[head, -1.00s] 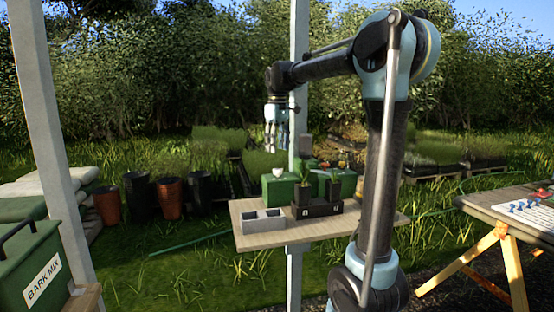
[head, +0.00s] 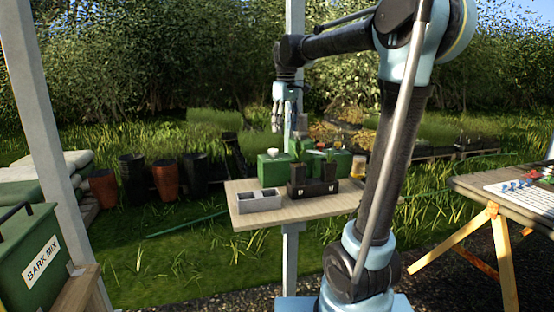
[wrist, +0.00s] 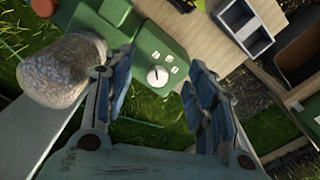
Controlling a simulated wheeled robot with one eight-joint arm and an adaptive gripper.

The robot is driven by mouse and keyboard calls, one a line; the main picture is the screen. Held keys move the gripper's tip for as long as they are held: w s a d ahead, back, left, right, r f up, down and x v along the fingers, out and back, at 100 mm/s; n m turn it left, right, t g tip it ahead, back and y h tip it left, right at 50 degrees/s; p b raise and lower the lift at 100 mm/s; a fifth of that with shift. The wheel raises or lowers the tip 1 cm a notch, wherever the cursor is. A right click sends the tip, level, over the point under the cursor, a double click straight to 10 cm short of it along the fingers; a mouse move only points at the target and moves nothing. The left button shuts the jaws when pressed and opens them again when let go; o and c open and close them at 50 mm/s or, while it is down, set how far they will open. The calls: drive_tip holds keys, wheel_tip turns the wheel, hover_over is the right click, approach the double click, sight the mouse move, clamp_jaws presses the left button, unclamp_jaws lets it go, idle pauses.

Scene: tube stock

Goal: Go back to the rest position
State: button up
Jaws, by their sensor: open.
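My gripper (head: 287,122) hangs fingers-down from my raised arm, above and behind the small wooden table in the head view. It is open, with nothing between its fingers. In the wrist view its two blue-grey fingers (wrist: 158,92) are spread wide apart. Between and beyond them lies a green box (wrist: 160,58) with a white round item on top. The gripper is apart from everything below it.
The wooden table (head: 240,222) holds a grey two-compartment block (head: 260,201), a black carrier with dark pots (head: 312,188) and green boxes (head: 275,168). A white post (head: 294,255) stands close by. A BARK MIX box (head: 38,265) is left, a trestle table (head: 480,188) right.

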drive_tip(key=s+d+f+m, duration=0.4)
drive_tip(key=s+d+f, duration=0.7)
drive_tip(key=s, duration=0.3)
drive_tip(key=s+d+f+m+t, duration=0.1)
drive_tip(key=s+d+f+m, duration=0.1)
drive_tip(key=s+f, duration=0.5)
drive_tip(key=s+d+f+m, duration=0.2)
drive_tip(key=s+d+f, duration=0.1)
drive_tip(key=s+f, duration=0.4)
wheel_tip(320, 180, down, 4)
drive_tip(key=shift+d+r+t, duration=0.1)
drive_tip(key=shift+d+t, duration=0.1)
drive_tip(key=shift+t, duration=0.2)
